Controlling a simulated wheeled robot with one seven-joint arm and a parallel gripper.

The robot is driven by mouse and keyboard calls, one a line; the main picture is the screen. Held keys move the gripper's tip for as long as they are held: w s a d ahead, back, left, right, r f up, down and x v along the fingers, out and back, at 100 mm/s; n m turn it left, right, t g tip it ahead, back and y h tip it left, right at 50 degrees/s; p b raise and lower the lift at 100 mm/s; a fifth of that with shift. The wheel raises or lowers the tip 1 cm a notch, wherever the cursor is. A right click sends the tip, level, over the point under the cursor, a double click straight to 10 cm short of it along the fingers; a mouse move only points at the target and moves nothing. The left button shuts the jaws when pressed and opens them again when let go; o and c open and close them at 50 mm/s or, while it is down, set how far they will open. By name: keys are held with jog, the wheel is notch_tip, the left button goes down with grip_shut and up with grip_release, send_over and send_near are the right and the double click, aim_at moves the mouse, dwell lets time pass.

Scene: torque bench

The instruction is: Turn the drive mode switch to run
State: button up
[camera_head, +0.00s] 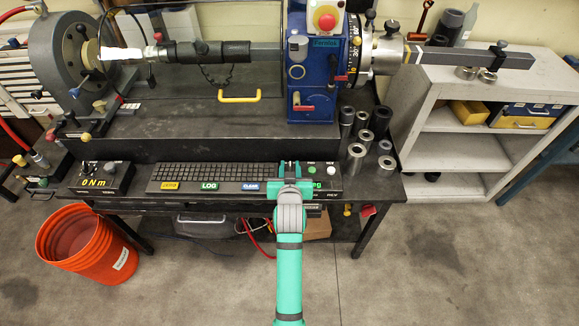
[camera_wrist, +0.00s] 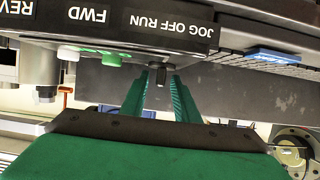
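The drive mode switch (camera_wrist: 157,74) is a small dark knob under the label JOG OFF RUN (camera_wrist: 169,24) in the wrist view. My gripper (camera_wrist: 160,82) has its two green fingers apart, with the knob showing in the gap between their tips. Whether the fingers touch it cannot be told, nor which position the knob points to. In the head view my gripper (camera_head: 289,170) is over the right end of the control panel and hides the switch there.
A green button (camera_head: 311,170) and a white button (camera_head: 331,169) sit right of my gripper. The keyboard (camera_head: 210,173) extends left. Metal sockets (camera_head: 356,157) stand behind to the right. An orange bucket (camera_head: 80,245) is on the floor at left. The right floor is clear.

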jog(key=shift+w+f, duration=0.1)
jog(key=shift+w, duration=0.2)
grip_shut()
